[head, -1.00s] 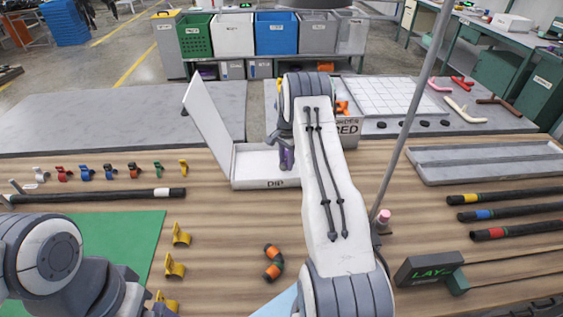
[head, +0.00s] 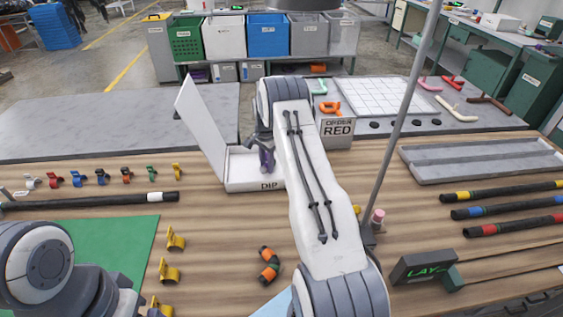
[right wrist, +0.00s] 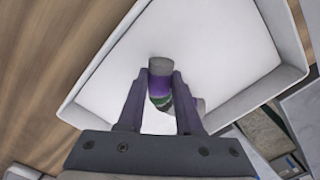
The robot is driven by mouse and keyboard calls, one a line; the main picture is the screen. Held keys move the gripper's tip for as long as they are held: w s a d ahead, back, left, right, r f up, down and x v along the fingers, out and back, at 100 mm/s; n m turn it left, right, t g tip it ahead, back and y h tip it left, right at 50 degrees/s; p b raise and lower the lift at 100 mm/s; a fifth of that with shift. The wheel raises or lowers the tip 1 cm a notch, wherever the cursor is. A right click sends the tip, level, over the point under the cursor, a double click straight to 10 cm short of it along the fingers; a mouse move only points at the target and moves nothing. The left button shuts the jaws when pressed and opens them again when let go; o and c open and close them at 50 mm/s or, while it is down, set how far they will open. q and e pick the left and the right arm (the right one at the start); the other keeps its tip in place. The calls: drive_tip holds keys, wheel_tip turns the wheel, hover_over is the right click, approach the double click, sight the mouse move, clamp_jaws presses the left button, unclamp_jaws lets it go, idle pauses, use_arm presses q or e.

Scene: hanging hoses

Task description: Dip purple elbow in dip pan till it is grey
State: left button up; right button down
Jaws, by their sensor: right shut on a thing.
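The dip pan (head: 240,186) is a shallow white tray marked DIP, with its white lid (head: 200,122) tilted up at its left. My right gripper (head: 266,160) is over the pan, partly hidden by my own arm in the head view. In the right wrist view, my right gripper (right wrist: 160,95) is shut on the elbow (right wrist: 160,82). The elbow shows a grey end, a purple part and a green band, above or in the pan's white inside (right wrist: 220,65); I cannot tell whether it touches. My left arm shows at lower left, its gripper out of view.
A box marked ORDER RED (head: 337,130) stands right of the pan. A thin grey pole (head: 400,120) rises right of my arm. An orange-and-dark elbow (head: 268,265) and yellow clips (head: 172,270) lie in front. A grey tray (head: 480,160) is at right.

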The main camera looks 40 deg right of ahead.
drive_tip(key=shift+w+a, duration=0.45)
drive_tip(key=shift+a, duration=0.3)
drive_tip(key=shift+w+a, duration=0.5)
drive_tip(key=shift+a, duration=0.3)
drive_tip(key=shift+w+a, duration=0.45)
drive_tip(key=shift+a, duration=0.3)
drive_tip(key=shift+s+d, duration=0.85)
drive_tip(key=shift+d, duration=0.6)
drive_tip(key=shift+s+d, duration=0.9)
drive_tip(key=shift+d, duration=0.5)
drive_tip(key=shift+s+d, duration=0.85)
drive_tip(key=shift+d, duration=0.6)
wheel_tip(320, 180, up, 11)
drive_tip(key=p, duration=0.7)
drive_tip(key=shift+p, duration=0.3)
